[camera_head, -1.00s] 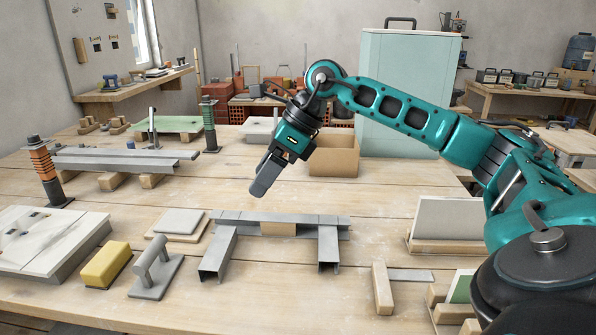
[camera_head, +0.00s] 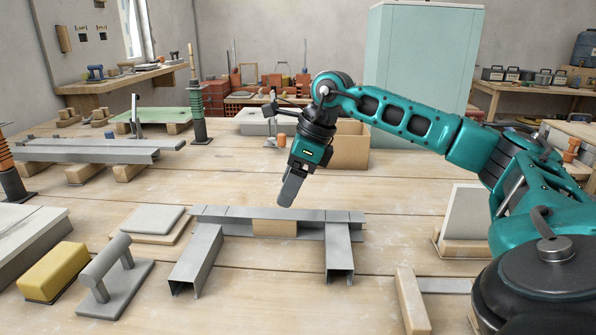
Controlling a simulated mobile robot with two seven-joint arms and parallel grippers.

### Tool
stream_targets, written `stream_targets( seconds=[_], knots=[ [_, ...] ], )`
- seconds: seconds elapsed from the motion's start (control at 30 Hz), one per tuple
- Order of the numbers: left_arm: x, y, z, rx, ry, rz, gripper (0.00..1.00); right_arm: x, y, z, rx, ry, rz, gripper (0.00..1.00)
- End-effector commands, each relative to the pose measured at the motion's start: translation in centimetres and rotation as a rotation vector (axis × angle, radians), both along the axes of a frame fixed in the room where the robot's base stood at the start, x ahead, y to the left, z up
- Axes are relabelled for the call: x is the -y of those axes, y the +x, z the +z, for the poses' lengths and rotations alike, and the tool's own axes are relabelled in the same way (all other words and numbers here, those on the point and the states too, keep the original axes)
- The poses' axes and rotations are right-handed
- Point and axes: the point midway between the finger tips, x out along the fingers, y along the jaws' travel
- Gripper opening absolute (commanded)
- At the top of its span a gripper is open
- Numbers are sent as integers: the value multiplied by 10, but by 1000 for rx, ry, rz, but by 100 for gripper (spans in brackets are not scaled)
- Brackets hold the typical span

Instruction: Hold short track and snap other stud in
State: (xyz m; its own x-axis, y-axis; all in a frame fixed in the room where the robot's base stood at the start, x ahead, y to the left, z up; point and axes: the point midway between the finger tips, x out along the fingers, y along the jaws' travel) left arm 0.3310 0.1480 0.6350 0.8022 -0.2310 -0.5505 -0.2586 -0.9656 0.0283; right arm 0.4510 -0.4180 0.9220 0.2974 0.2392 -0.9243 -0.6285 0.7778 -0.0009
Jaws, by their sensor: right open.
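A short grey metal track (camera_head: 237,214) lies across the near middle of the bench. Two grey channel studs meet it and point toward me: the left stud (camera_head: 196,258) lies angled at its left part, and the right stud (camera_head: 339,252) lies at its right part. I cannot tell whether either stud is seated in the track. A tan block (camera_head: 274,228) sits against the track's near side between the studs. My right gripper (camera_head: 289,193) is open and empty, pointing down just above the track's middle. Its fingers overlap in this view. My left gripper is out of view.
A yellow sponge (camera_head: 52,272) and a grey float (camera_head: 113,283) lie left of the studs. A cardboard box (camera_head: 350,147) stands behind my right gripper. Long metal channels (camera_head: 90,150) rest on blocks at the left. A wooden piece (camera_head: 411,302) lies at the front right.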

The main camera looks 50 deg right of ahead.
Motion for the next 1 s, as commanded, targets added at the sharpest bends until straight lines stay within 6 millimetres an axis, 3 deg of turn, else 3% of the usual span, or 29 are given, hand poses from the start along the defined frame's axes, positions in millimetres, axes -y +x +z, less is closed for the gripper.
stream_targets(
  seconds=[0.2, 0.4, 0.87, 1.0],
  knots=[
    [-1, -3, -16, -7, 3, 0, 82, -11, 13, -43, -1, 2, 0, 72],
    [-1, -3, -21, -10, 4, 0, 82, -17, 21, -66, 0, 2, -1, 72],
    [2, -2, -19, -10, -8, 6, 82, -20, 24, -75, 1, 1, -1, 72],
    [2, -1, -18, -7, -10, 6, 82, -19, 24, -75, 1, 1, -1, 59]
  ],
)
